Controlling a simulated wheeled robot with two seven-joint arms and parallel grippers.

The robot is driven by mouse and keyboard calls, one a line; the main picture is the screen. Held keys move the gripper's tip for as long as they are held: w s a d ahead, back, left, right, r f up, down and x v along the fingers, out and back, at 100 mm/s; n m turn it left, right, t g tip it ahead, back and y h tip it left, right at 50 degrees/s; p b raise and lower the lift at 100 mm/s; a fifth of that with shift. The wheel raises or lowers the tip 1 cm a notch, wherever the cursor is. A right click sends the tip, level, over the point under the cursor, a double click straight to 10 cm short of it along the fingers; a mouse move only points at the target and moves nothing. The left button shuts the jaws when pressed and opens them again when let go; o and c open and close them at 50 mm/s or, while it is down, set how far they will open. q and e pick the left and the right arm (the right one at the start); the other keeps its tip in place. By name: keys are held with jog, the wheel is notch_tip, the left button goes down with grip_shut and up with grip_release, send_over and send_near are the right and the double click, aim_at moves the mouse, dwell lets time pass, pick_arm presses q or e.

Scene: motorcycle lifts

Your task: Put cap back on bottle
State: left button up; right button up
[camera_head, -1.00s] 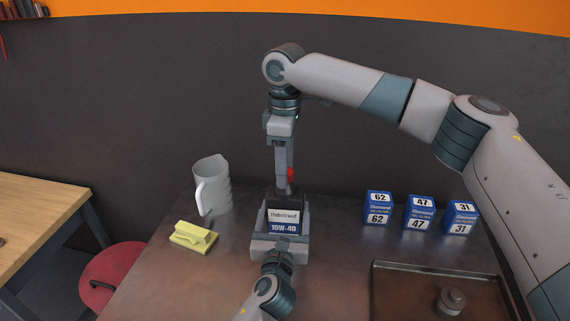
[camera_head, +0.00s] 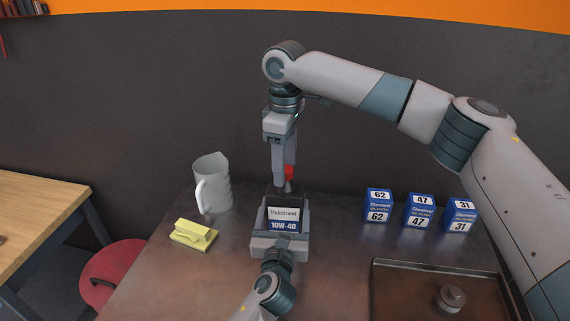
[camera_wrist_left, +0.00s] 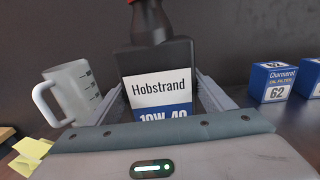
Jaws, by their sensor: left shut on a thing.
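The black oil bottle (camera_head: 284,212) labelled Hobstrand 10W-40 stands upright on the workbench. My left gripper (camera_head: 280,245) is shut around its lower part; the bottle body (camera_wrist_left: 160,62) fills the space between the fingers in the left wrist view. The red cap (camera_head: 290,172) is at the top of the bottle neck, beside the fingers of my right gripper (camera_head: 281,182), which points straight down.
Several blue oil filter boxes (camera_head: 420,211) stand at the right. A dark tray (camera_head: 400,266) with a round metal part (camera_head: 451,298) lies at the front right.

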notch_tip(320, 180, up, 12)
dwell(0.9)
pick_arm(q)
jog(key=o, duration=2.2)
jog(key=shift+s+a+b, duration=0.3)
jog(key=shift+s+b, duration=0.15)
jog(key=shift+s, duration=2.45)
jog(key=shift+s+a+b, duration=0.25)
jog(key=shift+s+b, duration=0.15)
jog(key=shift+s, duration=2.5)
jog(key=shift+s+a+b, duration=0.3)
jog(key=shift+s+b, duration=0.15)
jog(key=shift+s, duration=2.45)
pick_arm(e)
jog(key=shift+f, duration=1.35)
jog(key=shift+r, duration=0.1)
